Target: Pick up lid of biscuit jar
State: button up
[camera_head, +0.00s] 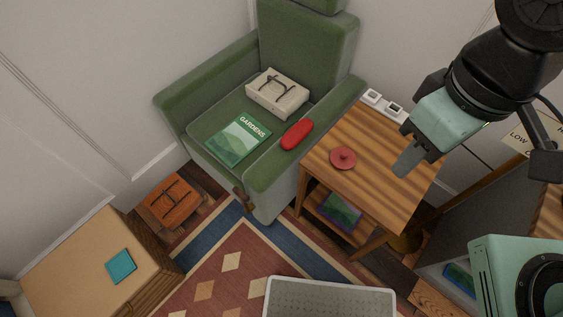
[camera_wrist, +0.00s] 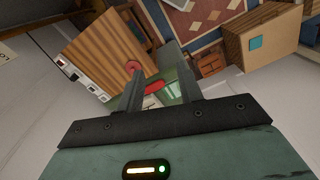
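A round, dull-red lid (camera_head: 343,158) with a small knob lies on the wooden side table (camera_head: 383,190), near its left edge. I cannot make out a jar body under it. In the wrist view the lid (camera_wrist: 133,67) shows just beside the left finger, near its tip. My gripper (camera_head: 404,166) hangs over the right part of the side table, to the right of the lid and apart from it. In the wrist view my gripper (camera_wrist: 162,80) has its two fingers spread with nothing held between them.
White-framed switches (camera_head: 384,101) are behind the table. A teal appliance (camera_head: 500,255) is at lower right.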

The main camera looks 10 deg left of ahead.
aim_at(342, 157)
jog(key=l+u, duration=0.2)
jog(key=l, duration=0.15)
jog(key=k+l+u, duration=0.25)
jog(key=l+u, duration=0.2)
jog(key=l, duration=0.25)
jog(key=k+l+u, duration=0.25)
jog(key=i+z, duration=0.1)
jog(key=z, duration=2.8)
jog(key=k+u, duration=0.25)
jog(key=k+j+u, duration=0.25)
jog(key=k+u, duration=0.1)
jog(key=u, duration=2.1)
jog(key=i+u, duration=0.35)
jog(key=i+l+u, duration=0.1)
jog(key=u, duration=0.25)
jog(key=i+l+u, duration=0.3)
jog(key=k, duration=0.1)
